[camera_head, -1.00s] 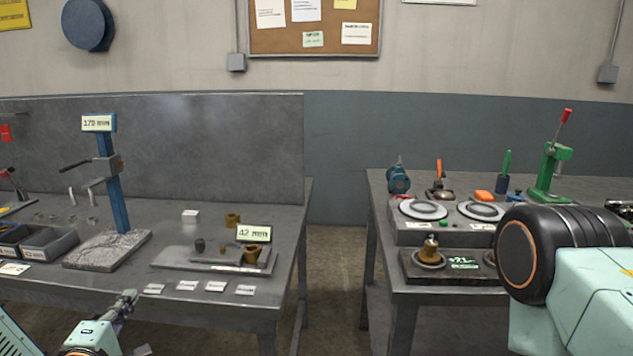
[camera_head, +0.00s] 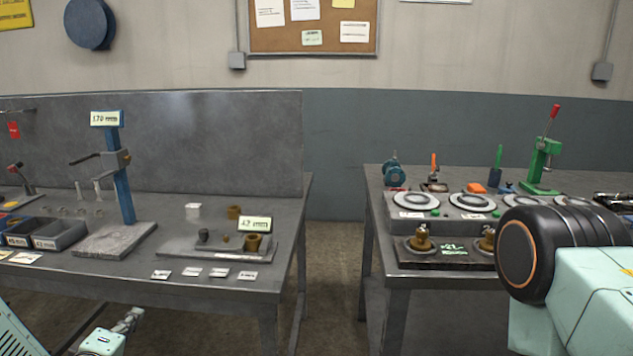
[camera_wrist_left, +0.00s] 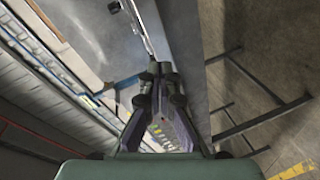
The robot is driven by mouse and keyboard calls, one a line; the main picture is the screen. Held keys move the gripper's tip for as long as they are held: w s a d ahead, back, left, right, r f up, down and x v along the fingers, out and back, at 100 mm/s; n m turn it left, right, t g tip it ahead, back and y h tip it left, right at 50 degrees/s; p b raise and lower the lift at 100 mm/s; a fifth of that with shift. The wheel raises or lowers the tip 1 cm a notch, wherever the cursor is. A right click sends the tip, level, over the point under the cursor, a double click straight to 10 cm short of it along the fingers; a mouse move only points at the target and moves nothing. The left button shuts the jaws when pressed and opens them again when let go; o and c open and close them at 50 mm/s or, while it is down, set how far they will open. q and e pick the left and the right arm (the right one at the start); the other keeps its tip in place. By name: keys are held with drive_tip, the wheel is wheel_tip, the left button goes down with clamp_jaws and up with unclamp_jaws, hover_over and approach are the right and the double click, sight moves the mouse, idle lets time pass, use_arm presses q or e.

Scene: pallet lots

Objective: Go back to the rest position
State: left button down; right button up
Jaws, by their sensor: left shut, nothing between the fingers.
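My left gripper (camera_head: 134,314) shows at the bottom left of the head view, low in front of the left bench. It is small there and partly merged with the wrist. In the left wrist view the two dark fingers (camera_wrist_left: 158,74) come together at their tips with nothing held between them. My right arm shows at the right edge of the head view, with a large black rounded joint. The right gripper is out of the picture.
The left bench (camera_head: 215,290) holds a blue stand (camera_head: 122,190), grey bins (camera_head: 60,233) and a plate with brass parts. The right bench (camera_head: 400,283) holds round discs, a green press (camera_head: 543,165) and small tools. A floor gap (camera_head: 330,270) separates the benches.

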use_arm(q)
drive_tip(key=s+d+f+m+g+h, duration=0.1)
drive_tip(key=s+d+f+m+g, duration=0.35)
drive_tip(key=s+f, duration=0.25)
drive_tip(key=s+d+f+m+g+h, duration=0.1)
drive_tip(key=s+d+f+m+g, duration=0.35)
drive_tip(key=s+f, duration=0.3)
drive_tip(key=s+d+f+m+g, duration=0.2)
drive_tip(key=s+g, duration=0.1)
drive_tip(key=s, duration=0.8)
drive_tip(key=s+d+f+m+g, duration=0.2)
drive_tip(key=s+m+g, duration=0.1)
drive_tip(key=s, duration=0.8)
drive_tip(key=shift+s+f+m+g+y, duration=0.15)
drive_tip(key=shift+f+m+g+y, duration=0.15)
drive_tip(key=shift+f+g+y, duration=0.1)
drive_tip(key=c, duration=2.1)
unclamp_jaws()
